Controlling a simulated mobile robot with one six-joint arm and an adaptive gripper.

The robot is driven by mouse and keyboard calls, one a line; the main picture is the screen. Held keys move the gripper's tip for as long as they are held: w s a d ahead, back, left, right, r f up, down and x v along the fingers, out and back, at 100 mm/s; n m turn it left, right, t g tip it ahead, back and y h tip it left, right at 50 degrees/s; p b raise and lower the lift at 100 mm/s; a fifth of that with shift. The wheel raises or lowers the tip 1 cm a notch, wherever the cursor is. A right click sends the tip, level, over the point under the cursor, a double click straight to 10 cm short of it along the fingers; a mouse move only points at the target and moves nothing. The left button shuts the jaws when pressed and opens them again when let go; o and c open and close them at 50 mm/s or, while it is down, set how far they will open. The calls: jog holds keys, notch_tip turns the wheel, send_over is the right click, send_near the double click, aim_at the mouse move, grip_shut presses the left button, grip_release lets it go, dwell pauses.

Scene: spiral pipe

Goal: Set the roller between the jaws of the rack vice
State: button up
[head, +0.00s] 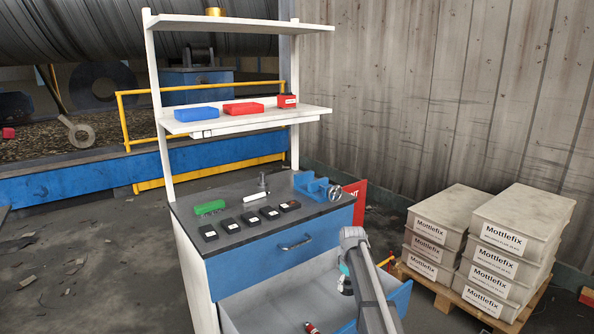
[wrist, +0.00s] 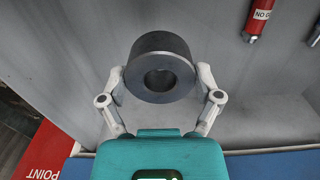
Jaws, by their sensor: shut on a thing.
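The roller (wrist: 160,48) is a dark grey cylinder with a round hole through it. My gripper (wrist: 163,78) has one finger on each side of it and is shut on it. In the head view my gripper (head: 345,282) is low over the open drawer, and my arm partly hides it; the roller is hard to make out there. The blue rack vice (head: 311,184) stands on the back right part of the bench top, with a metal handwheel at its right end. It is above and left of my gripper in the picture. Its jaw gap is too small to judge.
The open drawer (head: 258,298) holds red-handled gauges (wrist: 262,14). Several black boxes (head: 251,219), a green block (head: 210,207) and a white cylinder (head: 256,197) are on the bench top. A shelf (head: 250,122) hangs above. Mottlefix crates (head: 515,225) stand at the right.

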notch_tip(320, 180, up, 28)
jog(key=p, duration=2.8)
jog(key=shift+r, duration=0.25)
jog(key=shift+s, duration=0.1)
